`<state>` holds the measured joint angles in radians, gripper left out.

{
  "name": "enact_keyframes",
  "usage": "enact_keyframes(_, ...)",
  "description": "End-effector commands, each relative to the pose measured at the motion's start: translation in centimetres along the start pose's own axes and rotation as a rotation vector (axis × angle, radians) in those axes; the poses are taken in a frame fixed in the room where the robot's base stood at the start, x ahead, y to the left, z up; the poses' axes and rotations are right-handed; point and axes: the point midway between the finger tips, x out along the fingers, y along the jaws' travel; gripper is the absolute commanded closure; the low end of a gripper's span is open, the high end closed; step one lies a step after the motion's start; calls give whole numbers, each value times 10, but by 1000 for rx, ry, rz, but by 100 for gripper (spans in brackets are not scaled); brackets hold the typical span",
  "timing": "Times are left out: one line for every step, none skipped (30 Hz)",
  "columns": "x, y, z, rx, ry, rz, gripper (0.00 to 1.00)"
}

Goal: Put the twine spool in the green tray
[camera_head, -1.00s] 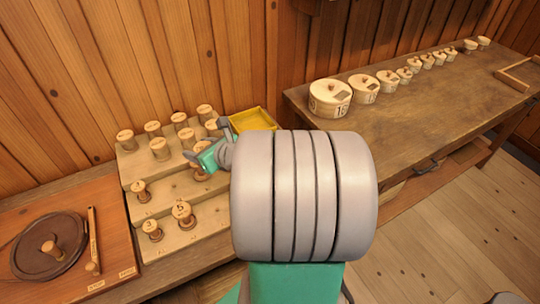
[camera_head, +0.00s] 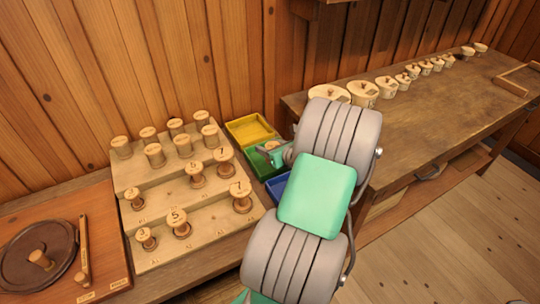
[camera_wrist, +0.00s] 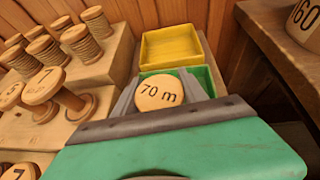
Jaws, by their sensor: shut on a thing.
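My gripper (camera_head: 273,152) is shut on a wooden spool (camera_wrist: 160,93), whose round top reads "70 m" in the wrist view. The spool is upright between the fingers; its lower part is hidden, so I cannot see any twine on it. The green tray (camera_head: 254,164) is the middle one of three trays in the head view. The gripper and spool are over this tray, and its green inside (camera_wrist: 204,78) shows behind the spool in the wrist view. I cannot tell whether the spool touches the tray's floor.
A yellow tray (camera_head: 250,129) lies behind the green one and a blue tray (camera_head: 277,187) in front, partly hidden by my arm. A stepped wooden rack (camera_head: 155,189) with several spools stands to the left. A bench (camera_head: 440,115) with round boxes is at the right.

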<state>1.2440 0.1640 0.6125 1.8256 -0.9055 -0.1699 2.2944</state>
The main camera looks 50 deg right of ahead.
Motion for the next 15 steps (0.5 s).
enact_keyframes(4, -3, -3, 0, 0, 1, 92)
enact_keyframes(6, -5, -5, 0, 0, 1, 92)
enact_keyframes(9, -7, -7, -1, 0, 1, 92)
enact_keyframes(12, -8, -10, 0, 0, 1, 92)
enact_keyframes(15, -10, -13, 1, 1, 1, 92)
enact_keyframes(17, -9, -20, 2, 1, 1, 92)
enact_keyframes(20, -9, -25, 4, 1, 1, 92)
enact_keyframes(22, -9, -29, 3, 1, 1, 92)
enact_keyframes(24, -9, -34, 2, 1, 1, 92)
enact_keyframes(25, -9, -36, 1, 0, 1, 92)
enact_keyframes(26, -9, -36, 0, -1, 0, 92)
enact_keyframes(25, -10, -36, -1, -2, -1, 92)
enact_keyframes(25, -10, -36, -2, -2, -1, 92)
enact_keyframes(25, -10, -36, -1, -1, -1, 92)
enact_keyframes(25, -10, -36, -1, -1, -1, 92)
